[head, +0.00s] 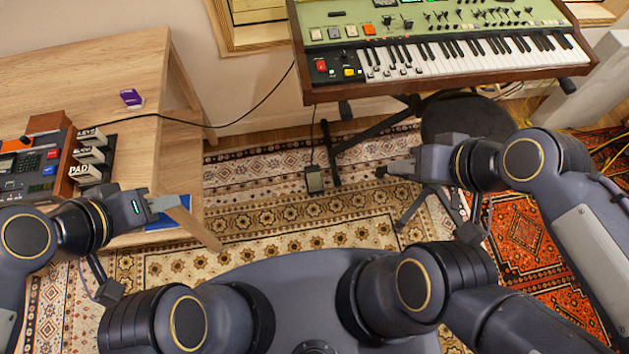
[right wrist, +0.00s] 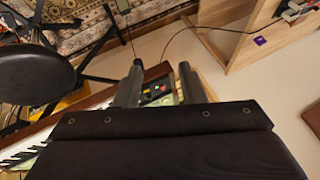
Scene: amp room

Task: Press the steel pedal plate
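The steel pedal plate (head: 314,180) is a small dark-framed grey pedal on the patterned rug, left of the keyboard stand's foot, with a cable rising from it. My right gripper (head: 384,171) is above the rug, to the right of the pedal and apart from it. In the right wrist view my right gripper (right wrist: 158,84) has its two fingers spread with nothing between them. My left gripper (head: 178,203) is by the wooden desk's front corner, well left of the pedal; its finger gap cannot be made out.
A green-topped keyboard (head: 450,55) on a dark stand (head: 375,138) is behind the pedal. A round black stool (head: 467,115) is behind my right arm. The wooden desk (head: 90,65) holds a purple box (head: 131,98) and electronic gear.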

